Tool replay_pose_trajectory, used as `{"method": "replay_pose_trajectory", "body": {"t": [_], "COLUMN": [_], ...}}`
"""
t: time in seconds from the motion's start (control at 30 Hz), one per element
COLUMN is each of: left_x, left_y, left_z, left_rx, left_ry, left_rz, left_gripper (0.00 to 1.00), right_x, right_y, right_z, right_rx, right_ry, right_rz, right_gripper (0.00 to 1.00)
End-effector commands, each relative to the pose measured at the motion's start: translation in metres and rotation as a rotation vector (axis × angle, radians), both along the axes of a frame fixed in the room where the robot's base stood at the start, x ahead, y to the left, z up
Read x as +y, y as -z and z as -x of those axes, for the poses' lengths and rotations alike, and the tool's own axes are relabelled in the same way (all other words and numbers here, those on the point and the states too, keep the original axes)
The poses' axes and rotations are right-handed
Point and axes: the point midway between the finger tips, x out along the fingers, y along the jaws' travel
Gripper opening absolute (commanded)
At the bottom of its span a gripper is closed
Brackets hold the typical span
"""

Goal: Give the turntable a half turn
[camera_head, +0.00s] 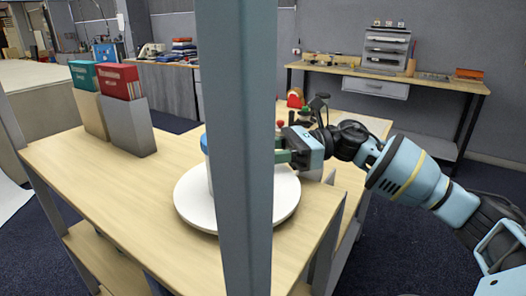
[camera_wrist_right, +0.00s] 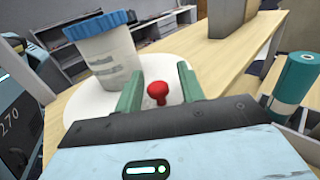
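The white round turntable (camera_head: 186,206) lies on the wooden table, partly hidden behind a grey upright post. It also shows in the right wrist view (camera_wrist_right: 82,106). A white tub with a blue lid (camera_wrist_right: 108,56) stands on it; in the head view the post hides most of the tub. A red knob (camera_wrist_right: 157,91) shows at the turntable's near side in the wrist view. My right gripper (camera_wrist_right: 158,84) is open, its green fingers apart on either side of the knob, with gaps visible. In the head view its fingertips are partly behind the post. My left gripper is not in view.
The grey post (camera_head: 238,150) crosses the head view in front of the table (camera_head: 120,195). Two box files, teal (camera_head: 88,98) and red (camera_head: 125,100), stand at the back left. A teal cylinder (camera_wrist_right: 292,84) is at the right in the wrist view. The table's front left is clear.

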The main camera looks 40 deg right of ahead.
Motion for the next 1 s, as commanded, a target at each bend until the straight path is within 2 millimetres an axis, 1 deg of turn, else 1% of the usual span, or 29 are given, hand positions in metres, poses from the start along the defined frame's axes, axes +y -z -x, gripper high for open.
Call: {"method": "replay_pose_trajectory", "body": {"t": [0.17,0.43,0.6,0.8,1.0], "left_x": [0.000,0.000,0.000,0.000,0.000], "left_y": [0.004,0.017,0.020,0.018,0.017], "left_z": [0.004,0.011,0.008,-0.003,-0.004], "left_rx": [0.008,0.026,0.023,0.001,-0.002], "left_ry": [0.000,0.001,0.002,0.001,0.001], "left_rz": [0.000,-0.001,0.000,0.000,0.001], "left_gripper": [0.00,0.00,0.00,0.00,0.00], "right_x": [-0.009,-0.045,-0.063,-0.071,-0.072], "right_y": [0.002,0.004,0.003,0.001,0.000], "right_z": [0.003,0.018,0.026,0.030,0.031], "right_rx": [0.002,0.006,0.003,0.001,0.000], "right_ry": [0.003,0.003,0.003,0.001,0.000], "right_rz": [0.000,0.002,0.001,0.000,0.000], "right_gripper": [0.39,0.39,0.39,0.39,0.39]}}
